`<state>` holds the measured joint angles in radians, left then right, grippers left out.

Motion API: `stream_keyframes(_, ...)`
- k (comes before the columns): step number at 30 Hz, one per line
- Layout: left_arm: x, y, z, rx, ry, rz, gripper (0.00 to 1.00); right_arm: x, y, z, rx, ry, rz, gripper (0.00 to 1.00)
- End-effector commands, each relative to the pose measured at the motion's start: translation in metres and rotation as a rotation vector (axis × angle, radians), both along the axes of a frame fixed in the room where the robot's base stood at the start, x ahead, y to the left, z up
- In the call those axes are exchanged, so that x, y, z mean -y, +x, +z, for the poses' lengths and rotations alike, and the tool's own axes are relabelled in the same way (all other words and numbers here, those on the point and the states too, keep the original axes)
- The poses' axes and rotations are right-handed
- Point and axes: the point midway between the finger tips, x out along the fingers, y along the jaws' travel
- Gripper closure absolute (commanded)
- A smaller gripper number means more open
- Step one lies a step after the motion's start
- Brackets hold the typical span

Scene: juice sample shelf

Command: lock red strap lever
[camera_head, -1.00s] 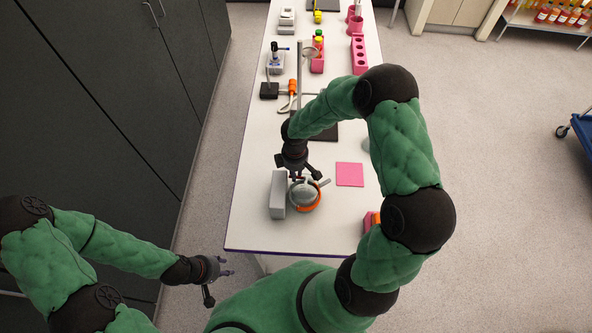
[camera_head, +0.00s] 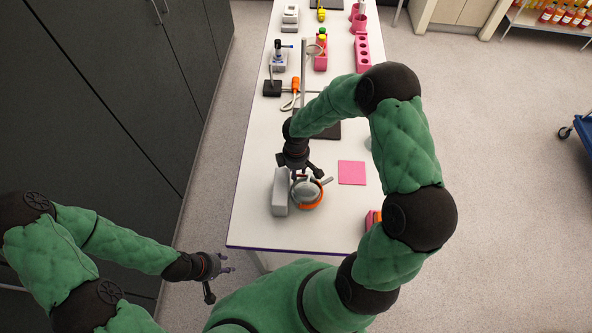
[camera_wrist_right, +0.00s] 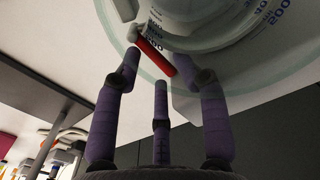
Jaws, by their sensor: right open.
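The red strap lever (camera_wrist_right: 156,58) shows in the right wrist view. It is a short red bar on a pale strap end, set against a clear vessel with blue scale marks (camera_wrist_right: 215,22). In the head view the round vessel (camera_head: 309,196) with an orange ring stands on the bench, and the lever cannot be made out. My right gripper (camera_wrist_right: 166,72) is open. Its left fingertip is close to the lever; I cannot tell whether they touch. In the head view this gripper (camera_head: 303,172) is just above the vessel. My left gripper (camera_head: 217,279) is open and empty, off the bench.
A grey block (camera_head: 281,192) stands just left of the vessel. A pink square (camera_head: 352,173) lies to the right. A stand with a dark base (camera_head: 325,130), a pink rack (camera_head: 362,53) and small instruments are further back.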

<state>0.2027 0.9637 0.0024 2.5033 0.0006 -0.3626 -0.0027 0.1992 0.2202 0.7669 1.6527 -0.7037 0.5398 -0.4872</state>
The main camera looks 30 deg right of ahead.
Motion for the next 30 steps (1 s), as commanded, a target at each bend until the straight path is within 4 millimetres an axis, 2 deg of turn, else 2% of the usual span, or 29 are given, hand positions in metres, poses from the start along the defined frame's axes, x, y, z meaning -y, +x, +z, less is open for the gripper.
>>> stream_keyframes(10,0.000,0.000,0.000,0.000,0.000,0.000,0.60,0.003,-0.002,0.006,-0.007,-0.006,0.001,0.57)
stream_keyframes(21,0.000,0.000,0.000,0.000,0.000,0.000,0.60,0.000,0.001,0.057,-0.002,-0.004,0.001,0.57)
stream_keyframes(30,0.000,0.000,0.000,0.000,0.000,0.000,0.60,-0.001,0.002,0.079,-0.002,-0.002,0.001,0.57)
